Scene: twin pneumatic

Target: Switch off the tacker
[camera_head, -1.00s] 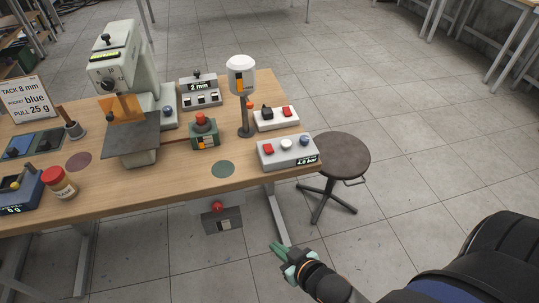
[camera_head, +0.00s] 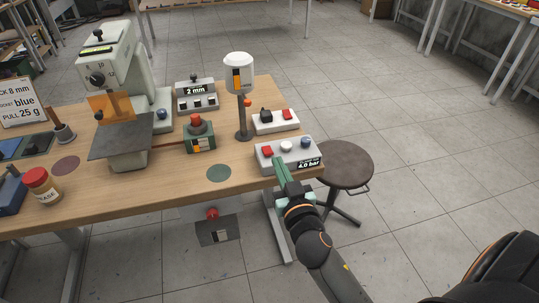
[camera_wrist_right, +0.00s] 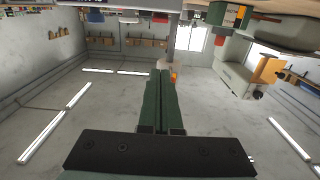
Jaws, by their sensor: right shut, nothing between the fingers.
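The pale green-grey tacker (camera_head: 140,65) stands at the left of the table, with a dial on its head, an orange guard and a dark plate; it also shows in the wrist view (camera_wrist_right: 235,75). A grey box (camera_head: 268,160) marked 4.0 bar sits at the table's right front corner, with red, white and blue buttons. Behind it a white box (camera_head: 264,127) carries a black switch and a red button. My right gripper (camera_head: 279,167) is shut and empty, its green fingers overlapping the grey box's front in the head view; contact cannot be told. My left gripper is not in view.
A white-topped post (camera_head: 239,72) and a green box with a red button (camera_head: 201,142) stand mid-table. A round stool (camera_head: 347,163) is by the right edge. A box with a red knob (camera_head: 217,232) hangs below the front edge.

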